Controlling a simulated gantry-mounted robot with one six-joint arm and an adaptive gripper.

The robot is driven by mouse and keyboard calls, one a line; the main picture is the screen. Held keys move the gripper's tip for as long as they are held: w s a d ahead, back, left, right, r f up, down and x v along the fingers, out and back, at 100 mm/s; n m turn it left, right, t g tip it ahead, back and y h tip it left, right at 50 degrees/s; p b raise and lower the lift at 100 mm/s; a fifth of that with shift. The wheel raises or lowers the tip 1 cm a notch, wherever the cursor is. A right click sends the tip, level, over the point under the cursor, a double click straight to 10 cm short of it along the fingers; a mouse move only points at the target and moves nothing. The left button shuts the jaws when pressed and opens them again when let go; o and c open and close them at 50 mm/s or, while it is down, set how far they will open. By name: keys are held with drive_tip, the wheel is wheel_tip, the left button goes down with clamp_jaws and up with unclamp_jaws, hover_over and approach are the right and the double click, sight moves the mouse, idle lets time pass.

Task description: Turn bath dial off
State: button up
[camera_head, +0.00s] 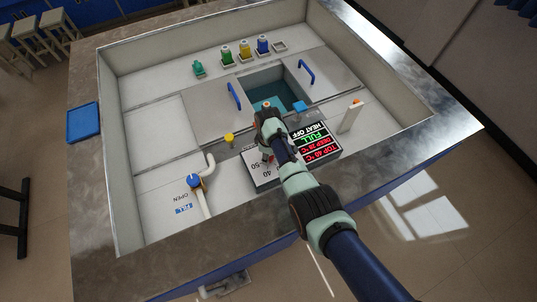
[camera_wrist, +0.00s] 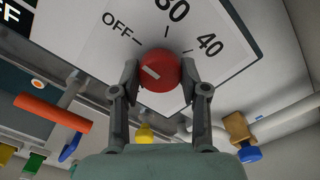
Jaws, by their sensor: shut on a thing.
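The bath dial (camera_wrist: 160,72) is a red round knob with a short white mark in the wrist view. The mark lies on the knob's left part, while the OFF label (camera_wrist: 117,25) and its tick lie to the upper left; they do not look clearly in line. My gripper (camera_wrist: 159,75) is shut on the dial, one finger on each side. In the head view, my gripper (camera_head: 268,155) is over the white dial panel (camera_head: 262,182) and mostly hides the knob. The display (camera_head: 317,143) beside it reads HEAT OFF, FULL, and temperatures in red.
A recessed water bath (camera_head: 270,95) lies behind the panel, between covers with blue handles (camera_head: 234,95). Several coloured bottles (camera_head: 244,50) stand at the back. A blue-knobbed valve (camera_head: 194,180) with a pipe is left of the panel. A white post (camera_head: 351,116) stands to the right.

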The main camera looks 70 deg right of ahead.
idle(0.4)
drive_tip(key=o, duration=1.1)
drive_tip(key=shift+o, duration=0.2)
wheel_tip(320, 180, up, 12)
